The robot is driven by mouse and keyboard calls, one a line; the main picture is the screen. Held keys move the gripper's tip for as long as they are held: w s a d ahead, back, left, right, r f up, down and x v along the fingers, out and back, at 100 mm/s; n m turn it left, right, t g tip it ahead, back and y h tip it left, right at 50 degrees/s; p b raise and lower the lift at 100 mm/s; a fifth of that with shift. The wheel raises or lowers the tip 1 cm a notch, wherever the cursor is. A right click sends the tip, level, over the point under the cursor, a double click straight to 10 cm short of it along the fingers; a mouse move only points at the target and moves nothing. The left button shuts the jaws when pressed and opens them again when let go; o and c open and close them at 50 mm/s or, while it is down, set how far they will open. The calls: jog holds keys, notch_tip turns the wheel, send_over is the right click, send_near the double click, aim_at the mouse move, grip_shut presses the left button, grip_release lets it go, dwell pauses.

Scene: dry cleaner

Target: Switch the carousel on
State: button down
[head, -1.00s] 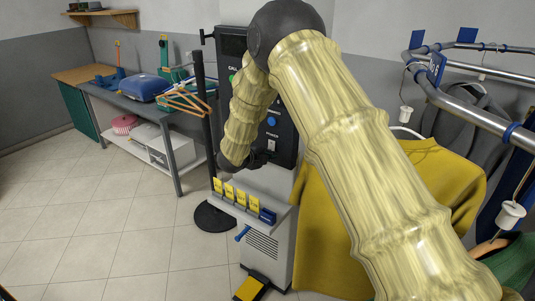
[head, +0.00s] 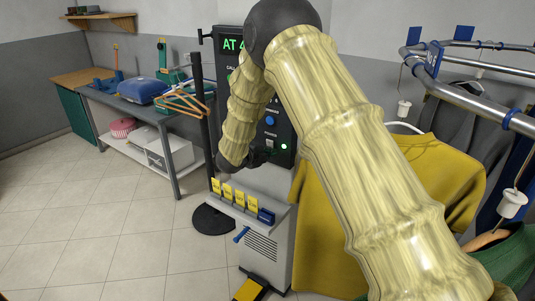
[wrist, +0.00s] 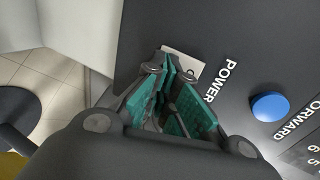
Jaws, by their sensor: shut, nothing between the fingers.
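The black carousel control panel (head: 285,95) stands behind my arm in the head view. Its display (head: 232,44) is lit with green text starting "AT 4", partly hidden by my arm. A small green lamp (head: 284,147) glows beside the power switch (head: 270,143). In the wrist view the switch's pale plate (wrist: 184,60) shows next to the word POWER, partly covered by my fingers. My gripper (head: 262,157) is shut and empty, right at the switch; it also shows in the wrist view (wrist: 172,78). Whether the fingertips touch the switch I cannot tell.
A blue FORWARD button (wrist: 269,106) is beside the power switch. The carousel rail (head: 470,98) with hanging clothes, including a yellow garment (head: 440,180), is at the right. A ledge with yellow tags (head: 226,193) is below my gripper. A black post (head: 199,110) stands at the left.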

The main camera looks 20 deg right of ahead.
jog(key=shift+s+r, duration=0.1)
jog(key=shift+r, duration=0.6)
jog(key=b+v, duration=0.3)
jog(key=v, duration=1)
jog(key=shift+s+a, duration=0.2)
jog(key=shift+a, duration=0.15)
